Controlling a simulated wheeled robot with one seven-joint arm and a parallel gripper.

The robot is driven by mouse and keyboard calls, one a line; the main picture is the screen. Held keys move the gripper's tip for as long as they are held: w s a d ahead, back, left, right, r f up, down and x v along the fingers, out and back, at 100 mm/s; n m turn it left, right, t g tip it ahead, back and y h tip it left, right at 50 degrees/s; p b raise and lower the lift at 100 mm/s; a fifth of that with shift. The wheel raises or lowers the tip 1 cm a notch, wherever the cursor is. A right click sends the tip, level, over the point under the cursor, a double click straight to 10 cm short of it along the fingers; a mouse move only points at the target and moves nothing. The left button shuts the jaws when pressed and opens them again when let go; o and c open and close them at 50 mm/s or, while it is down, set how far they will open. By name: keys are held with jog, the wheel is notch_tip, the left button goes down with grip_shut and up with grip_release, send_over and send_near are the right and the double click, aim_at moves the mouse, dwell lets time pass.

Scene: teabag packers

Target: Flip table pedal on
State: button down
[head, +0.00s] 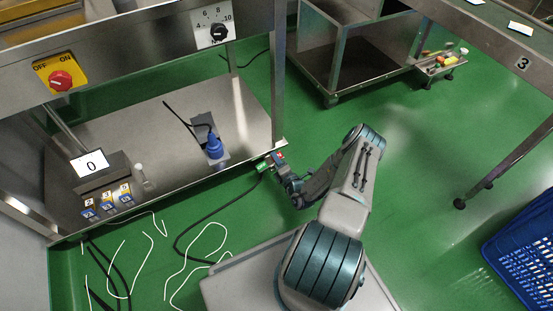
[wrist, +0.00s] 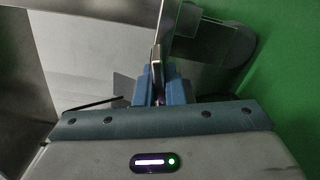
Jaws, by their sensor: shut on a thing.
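A small block with green and red patches (head: 263,166) shows right at my gripper, by the front right corner of the lower metal shelf. It may be the table pedal; its setting is too small to read. My gripper (head: 270,164) is low down there, at the end of the stretched arm. In the wrist view my gripper (wrist: 157,72) has its blue fingers close together on a thin grey upright piece (wrist: 163,22). I cannot tell whether this piece belongs to the block or the shelf edge. The far side of the block is hidden.
A red OFF/ON knob (head: 61,80) is above. Cables lie on the green floor. A blue crate (head: 520,250) stands right; open floor lies between.

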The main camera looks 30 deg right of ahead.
jog(key=shift+d+f+m+b, duration=0.15)
jog(key=shift+f+m+b, duration=0.25)
jog(key=shift+m, duration=0.5)
jog(key=shift+f+m+b, duration=0.15)
jog(key=shift+m+b, duration=0.2)
jog(key=shift+m, duration=0.85)
jog(key=c, duration=1.5)
grip_release()
jog(key=shift+s, duration=0.1)
